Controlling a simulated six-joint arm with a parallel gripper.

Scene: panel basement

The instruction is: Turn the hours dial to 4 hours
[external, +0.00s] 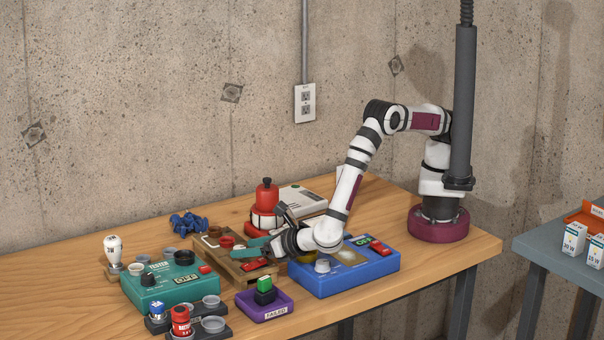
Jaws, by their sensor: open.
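No hours marking is readable, so I cannot tell for sure which knob is the hours dial. A blue box (372,268) at the table's front right carries a pale grey knob (322,266), a tan plate, an OFF display and a red switch. A teal tester box (168,292) on the left carries a black knob (148,280) and an OFF display. My gripper (262,232) is open, pointing left above the wooden tray, just left of the blue box. I see nothing held in it. My wrist hides part of the blue box's back left.
A red cylindrical thing (266,196) and a pale device (300,197) stand behind my gripper. Dark holders with small cylinders line the front left.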

